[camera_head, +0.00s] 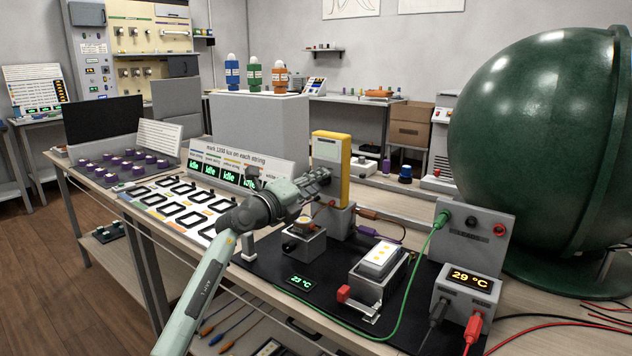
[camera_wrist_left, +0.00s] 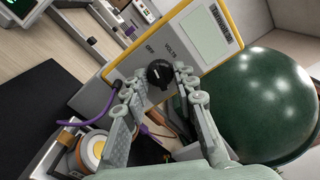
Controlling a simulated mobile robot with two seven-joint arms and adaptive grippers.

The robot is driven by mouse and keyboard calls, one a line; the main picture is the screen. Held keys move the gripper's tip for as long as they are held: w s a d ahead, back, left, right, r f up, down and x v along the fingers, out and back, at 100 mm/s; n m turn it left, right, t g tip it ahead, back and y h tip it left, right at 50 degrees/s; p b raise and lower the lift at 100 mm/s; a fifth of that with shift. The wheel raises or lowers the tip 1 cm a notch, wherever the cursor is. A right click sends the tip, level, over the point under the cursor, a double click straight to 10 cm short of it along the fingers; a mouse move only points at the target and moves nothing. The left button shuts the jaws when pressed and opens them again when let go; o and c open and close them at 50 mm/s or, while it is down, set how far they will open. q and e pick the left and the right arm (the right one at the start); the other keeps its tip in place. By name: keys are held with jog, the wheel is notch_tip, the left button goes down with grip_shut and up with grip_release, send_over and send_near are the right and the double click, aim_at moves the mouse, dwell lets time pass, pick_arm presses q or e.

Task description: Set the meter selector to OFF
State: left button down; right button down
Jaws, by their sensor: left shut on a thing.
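The yellow-edged meter (camera_head: 344,153) stands upright on a grey block in the middle of the head view. My left gripper (camera_head: 322,178) reaches the lower front of the meter and hides the knob in the head view. In the left wrist view its fingertips (camera_wrist_left: 158,80) are on either side of the knob, shut on it. I cannot tell which word the knob points to. My right gripper is not in view.
A large green sphere (camera_head: 535,150) fills the right. A lamp fixture (camera_head: 378,262) and a small grey box (camera_head: 303,243) stand below the meter. Purple and orange leads run beside it.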

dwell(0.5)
pick_arm(q)
jog(key=c, duration=1.2)
grip_release()
jog(key=v, duration=1.2)
